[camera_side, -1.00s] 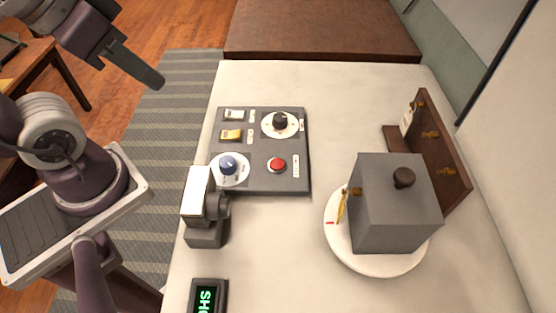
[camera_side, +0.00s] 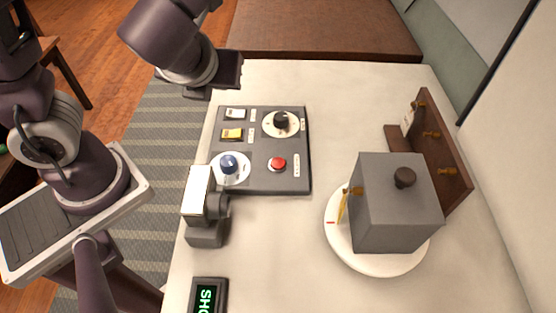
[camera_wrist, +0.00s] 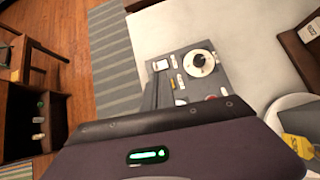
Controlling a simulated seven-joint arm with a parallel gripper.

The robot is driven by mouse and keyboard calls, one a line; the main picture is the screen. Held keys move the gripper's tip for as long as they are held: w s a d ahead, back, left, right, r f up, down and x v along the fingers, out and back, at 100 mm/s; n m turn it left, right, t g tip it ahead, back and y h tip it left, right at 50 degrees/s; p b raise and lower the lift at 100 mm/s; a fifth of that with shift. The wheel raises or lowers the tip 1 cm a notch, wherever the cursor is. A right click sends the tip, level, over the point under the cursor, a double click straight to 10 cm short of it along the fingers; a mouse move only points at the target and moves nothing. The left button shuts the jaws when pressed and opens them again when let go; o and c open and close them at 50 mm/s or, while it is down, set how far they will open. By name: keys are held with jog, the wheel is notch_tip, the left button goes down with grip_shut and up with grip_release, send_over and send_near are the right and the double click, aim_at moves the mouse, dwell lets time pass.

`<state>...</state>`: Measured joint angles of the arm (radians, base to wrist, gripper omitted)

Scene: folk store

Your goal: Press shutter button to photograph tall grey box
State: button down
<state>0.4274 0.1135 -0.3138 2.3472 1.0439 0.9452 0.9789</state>
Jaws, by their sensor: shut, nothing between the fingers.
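The control panel (camera_side: 257,185) lies on the pale table, with a red button (camera_side: 278,164) at its lower right. The red button is partly hidden in the wrist view (camera_wrist: 211,97). The tall grey box (camera_side: 385,215) has a dark knob on top and stands on a white round plate (camera_side: 350,258). A small grey camera-like device (camera_side: 205,232) with a pale screen stands left of the plate. My gripper (camera_side: 228,72) is shut and empty, beyond the panel's upper left corner and apart from the button. Its fingertips are hard to make out.
The panel also carries a black knob (camera_side: 281,119), a blue knob (camera_side: 228,164), a white switch (camera_side: 235,114) and a yellow switch (camera_side: 231,134). A green-lit display (camera_side: 208,297) stands at the front. A brown hook board (camera_side: 447,150) stands behind the box. The table's middle is clear.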

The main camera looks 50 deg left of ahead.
aim_at(276, 166)
jog(key=w+d+f+m+t+h, duration=0.1)
jog(key=w+d+f+m, duration=0.1)
jog(key=d+m, duration=0.3)
jog(key=w+d+f+m+t+h, duration=0.1)
jog(key=w+d+f+m, duration=0.1)
jog(key=m, duration=0.5)
jog(key=d+f, duration=0.1)
jog(key=d, duration=0.1)
jog(key=shift+w+d+f+m+h, duration=0.15)
jog(key=shift+d+f+m+h, duration=0.15)
jog(key=shift+d+f, duration=0.1)
jog(key=shift+f, duration=4.4)
jog(key=shift+f, duration=0.4)
jog(key=shift+f, duration=0.45)
jog(key=shift+r, duration=0.85)
